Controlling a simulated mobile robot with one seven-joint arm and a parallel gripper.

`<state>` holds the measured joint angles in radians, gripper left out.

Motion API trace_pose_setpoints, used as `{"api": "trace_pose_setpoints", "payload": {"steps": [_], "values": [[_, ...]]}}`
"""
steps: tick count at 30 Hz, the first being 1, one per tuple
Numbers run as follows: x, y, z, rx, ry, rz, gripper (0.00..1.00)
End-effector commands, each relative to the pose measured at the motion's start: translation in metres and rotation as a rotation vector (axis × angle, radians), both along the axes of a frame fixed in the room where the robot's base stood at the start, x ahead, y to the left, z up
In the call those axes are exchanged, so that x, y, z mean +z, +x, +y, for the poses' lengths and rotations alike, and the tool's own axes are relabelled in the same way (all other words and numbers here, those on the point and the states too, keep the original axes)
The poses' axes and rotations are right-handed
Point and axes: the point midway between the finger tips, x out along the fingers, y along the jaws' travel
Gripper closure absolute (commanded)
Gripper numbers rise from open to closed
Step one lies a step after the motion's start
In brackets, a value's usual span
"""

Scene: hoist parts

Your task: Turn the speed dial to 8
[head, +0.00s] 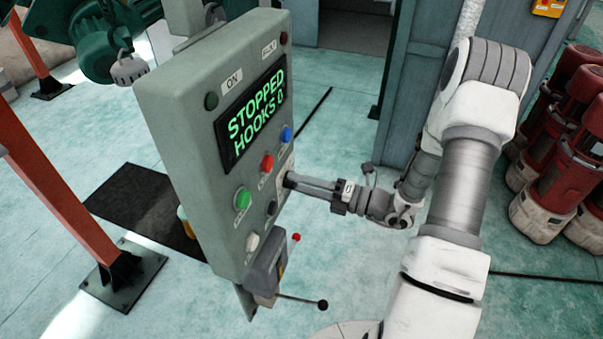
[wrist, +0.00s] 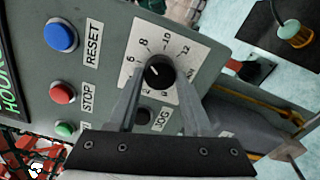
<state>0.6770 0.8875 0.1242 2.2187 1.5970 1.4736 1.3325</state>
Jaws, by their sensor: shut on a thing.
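A short white mark on the knob points to the upper left in the wrist view, roughly toward 6 to 8; I cannot tell the exact setting. My gripper (wrist: 160,84) has its two fingers on either side of the knob and is shut on it. In the head view my gripper (head: 291,182) reaches the panel's right side from the right, and its fingertips mostly hide the dial.
The grey control panel (head: 185,135) has a display (head: 254,115) reading STOPPED HOOKS 0. Blue (head: 286,134), red (head: 267,163) and green (head: 243,198) buttons sit close to the dial. A lever with a black ball (head: 322,305) sticks out below. Red canisters (head: 560,150) stand at right.

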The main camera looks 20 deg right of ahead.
Motion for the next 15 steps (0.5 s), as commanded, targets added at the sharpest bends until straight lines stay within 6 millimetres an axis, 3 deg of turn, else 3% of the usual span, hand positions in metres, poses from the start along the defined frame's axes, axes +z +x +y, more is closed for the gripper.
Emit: {"api": "trace_pose_setpoints", "payload": {"steps": [15], "values": [[-0.0006,-0.0004,-0.0001,0.001,0.060,0.084,1.00]]}}
